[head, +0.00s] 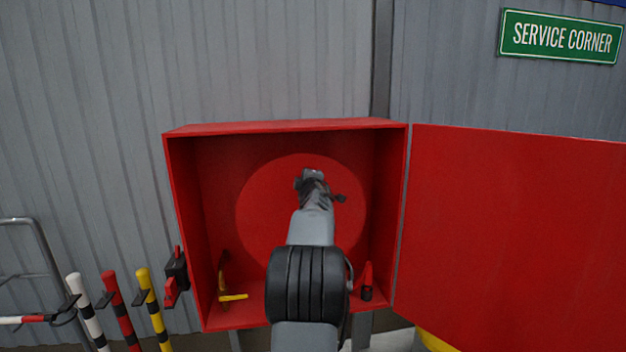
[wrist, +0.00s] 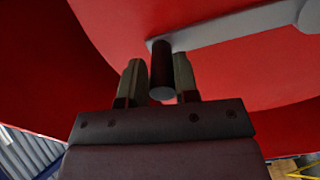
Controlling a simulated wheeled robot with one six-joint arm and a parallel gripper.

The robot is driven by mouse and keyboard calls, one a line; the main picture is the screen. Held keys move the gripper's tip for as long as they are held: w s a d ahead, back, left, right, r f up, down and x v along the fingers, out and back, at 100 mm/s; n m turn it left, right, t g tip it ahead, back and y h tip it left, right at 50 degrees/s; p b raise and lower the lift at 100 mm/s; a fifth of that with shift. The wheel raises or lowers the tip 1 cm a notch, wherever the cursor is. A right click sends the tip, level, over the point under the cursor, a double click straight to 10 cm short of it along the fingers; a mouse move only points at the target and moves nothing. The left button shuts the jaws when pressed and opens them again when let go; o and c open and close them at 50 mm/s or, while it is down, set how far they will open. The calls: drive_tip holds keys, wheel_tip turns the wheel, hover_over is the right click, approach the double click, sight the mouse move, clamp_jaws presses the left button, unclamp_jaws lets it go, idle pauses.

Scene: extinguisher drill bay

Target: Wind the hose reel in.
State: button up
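The hose reel (head: 262,210) is a large red disc inside an open red cabinet (head: 290,127); its red face also fills much of the wrist view (wrist: 235,75). A grey crank arm (wrist: 235,30) runs across the face, with a dark cylindrical crank handle (wrist: 162,68) standing out from it. My gripper (wrist: 160,78) has one finger on each side of this handle, close against it, and looks shut on it. In the head view my gripper (head: 312,178) is in front of the reel's upper middle, and my arm hides the handle and the reel's lower part. No hose can be made out.
The cabinet door (head: 520,225) stands open to the right. A yellow-handled tool (head: 233,297) and a small red-and-black item (head: 366,282) are on the cabinet floor. Striped posts (head: 122,310) and a metal rail (head: 45,255) stand at left.

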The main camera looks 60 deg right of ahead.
drive_tip(key=o, duration=0.4)
drive_tip(key=shift+w+a+r, duration=0.1)
drive_tip(key=shift+r, duration=0.1)
drive_tip(key=shift+f, duration=0.1)
drive_tip(key=b+v, duration=0.1)
drive_tip(key=v, duration=1.3)
